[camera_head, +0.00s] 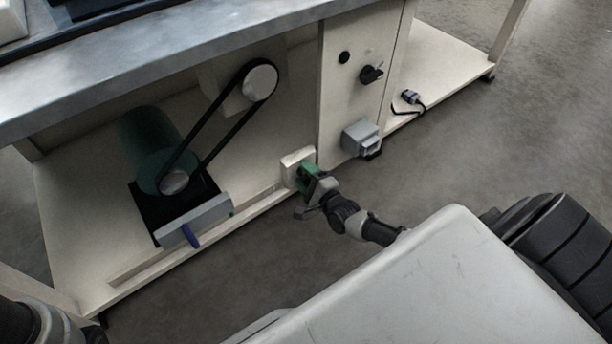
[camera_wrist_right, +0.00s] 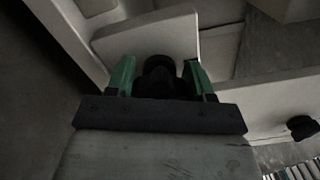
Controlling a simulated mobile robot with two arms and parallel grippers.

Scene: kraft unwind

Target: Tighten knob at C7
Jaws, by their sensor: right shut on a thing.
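A dark round knob (camera_wrist_right: 158,68) sits in front of a cream block (camera_wrist_right: 112,44) in the right wrist view. My right gripper (camera_wrist_right: 160,82) has its green fingers on either side of the knob and is shut on it. In the head view this gripper (camera_head: 309,172) is against the cream block (camera_head: 291,158), low on the machine's front; the knob is hidden there by the gripper. I cannot read any C7 label. My left gripper is not in view.
Left of the block are a green motor (camera_head: 140,140), a black belt (camera_head: 213,120) and a blue handle (camera_head: 190,236). To the right are a black rotary switch (camera_head: 371,74), a grey socket box (camera_head: 360,137) and a plug with cable (camera_head: 411,97). A metal tabletop (camera_head: 150,55) overhangs above.

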